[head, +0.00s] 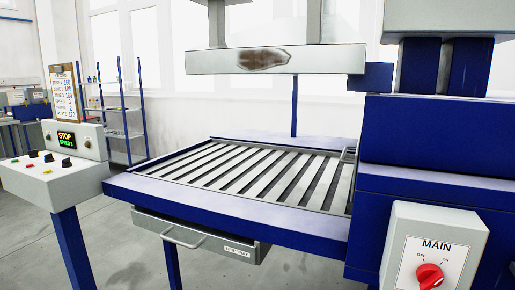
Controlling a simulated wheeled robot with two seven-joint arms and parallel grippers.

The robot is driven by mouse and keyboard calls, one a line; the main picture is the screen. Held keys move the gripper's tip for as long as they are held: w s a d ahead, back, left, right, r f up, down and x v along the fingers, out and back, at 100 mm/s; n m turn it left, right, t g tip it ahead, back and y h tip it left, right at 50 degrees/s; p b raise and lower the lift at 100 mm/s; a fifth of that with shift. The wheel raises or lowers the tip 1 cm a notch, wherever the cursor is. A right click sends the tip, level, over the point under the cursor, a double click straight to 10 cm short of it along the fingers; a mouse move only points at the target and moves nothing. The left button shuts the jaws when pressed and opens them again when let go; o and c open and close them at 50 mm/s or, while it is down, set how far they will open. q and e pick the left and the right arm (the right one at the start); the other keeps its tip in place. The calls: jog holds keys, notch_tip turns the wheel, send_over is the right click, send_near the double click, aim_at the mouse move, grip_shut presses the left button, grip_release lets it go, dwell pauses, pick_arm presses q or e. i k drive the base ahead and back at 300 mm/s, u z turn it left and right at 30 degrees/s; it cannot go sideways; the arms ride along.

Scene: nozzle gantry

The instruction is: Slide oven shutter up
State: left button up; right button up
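A large blue machine housing (430,125) stands at the right, cut off by the picture's edge. Two dark blue upright blocks (470,66) rise from its top under a pale box. I cannot tell which part, if any, is the oven shutter. A pale metal hood (330,59) with a brown scorched patch hangs over a slatted bed (250,172) in a blue frame, with open space between them. Neither of my grippers is in view.
A control desk (55,180) with a lit STOP display stands at the left. A drawer (200,235) with a bar handle sits under the bed. A MAIN switch box (435,245) with a red knob is at front right. A shelf rack (120,110) stands behind.

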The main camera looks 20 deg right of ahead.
aim_at(342, 160)
jog(key=u, duration=0.75)
jog(key=i, duration=1.3)
jog(key=z, duration=4.25)
jog(key=k, duration=0.9)
jog(key=u, duration=1)
